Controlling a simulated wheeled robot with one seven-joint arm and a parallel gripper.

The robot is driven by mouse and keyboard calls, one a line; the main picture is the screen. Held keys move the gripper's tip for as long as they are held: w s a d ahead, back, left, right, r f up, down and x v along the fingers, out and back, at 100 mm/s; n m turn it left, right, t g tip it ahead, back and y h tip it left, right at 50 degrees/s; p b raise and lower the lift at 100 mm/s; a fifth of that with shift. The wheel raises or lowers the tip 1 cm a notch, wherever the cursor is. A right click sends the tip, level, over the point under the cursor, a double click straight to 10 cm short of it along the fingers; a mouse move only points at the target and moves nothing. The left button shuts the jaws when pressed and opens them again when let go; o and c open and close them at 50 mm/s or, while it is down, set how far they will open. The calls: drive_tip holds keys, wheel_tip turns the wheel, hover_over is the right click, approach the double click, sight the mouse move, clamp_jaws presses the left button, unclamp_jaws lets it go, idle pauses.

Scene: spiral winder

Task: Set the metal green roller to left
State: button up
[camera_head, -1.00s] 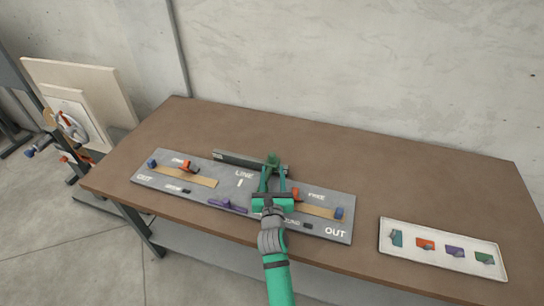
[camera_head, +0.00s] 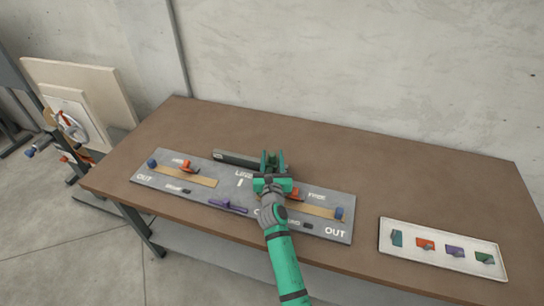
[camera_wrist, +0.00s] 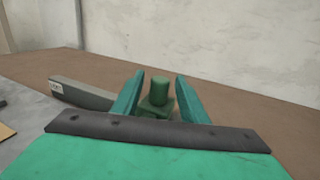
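In the head view the roller (camera_head: 273,160) is partly hidden by my gripper (camera_head: 273,162). In the wrist view my gripper (camera_wrist: 160,100) is open, with one teal finger on each side of the roller. Gaps show between the roller and both fingers. The grey bar (camera_head: 236,158) runs along the back edge of the grey panel (camera_head: 195,195). The roller's lower part is hidden in the wrist view.
The panel carries a red piece (camera_head: 187,167) at left, another red piece (camera_head: 295,193) beside my gripper, blue knobs (camera_head: 152,163) and a purple lever (camera_head: 228,206). A white tray (camera_head: 440,264) with several coloured parts lies at right. The brown table (camera_head: 400,175) behind is clear.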

drive_tip(key=shift+w, duration=0.35)
clamp_jaws()
